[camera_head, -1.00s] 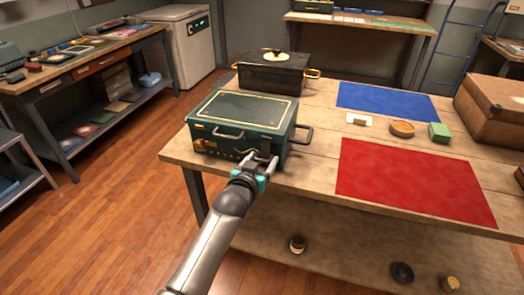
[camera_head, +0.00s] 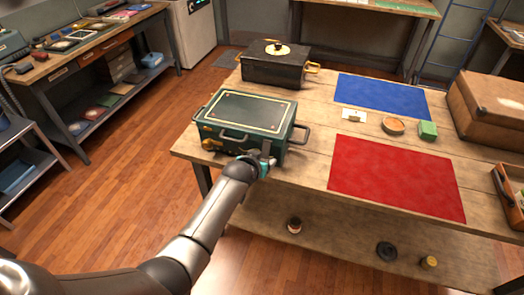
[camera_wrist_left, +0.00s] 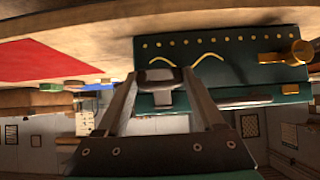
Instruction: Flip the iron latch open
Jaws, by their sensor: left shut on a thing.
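A green metal chest (camera_head: 243,113) with gold trim stands closed near the table's left front corner. My left gripper (camera_head: 262,158) is at the right part of its front face. In the left wrist view, which is upside down, the grey iron latch (camera_wrist_left: 160,76) sits between the fingertips of my left gripper (camera_wrist_left: 160,85), against the green chest (camera_wrist_left: 225,72). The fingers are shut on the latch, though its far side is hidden. A brass latch (camera_head: 207,143) is at the left of the front; it also shows in the wrist view (camera_wrist_left: 290,55). My right gripper is not in view.
A black chest (camera_head: 275,67) stands behind the green one. Blue (camera_head: 382,96) and red (camera_head: 396,178) mats lie to the right, with a round wooden dish (camera_head: 393,126) and a green block (camera_head: 428,130) between them. A brown case (camera_head: 487,112) is at the right. The floor at left is clear.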

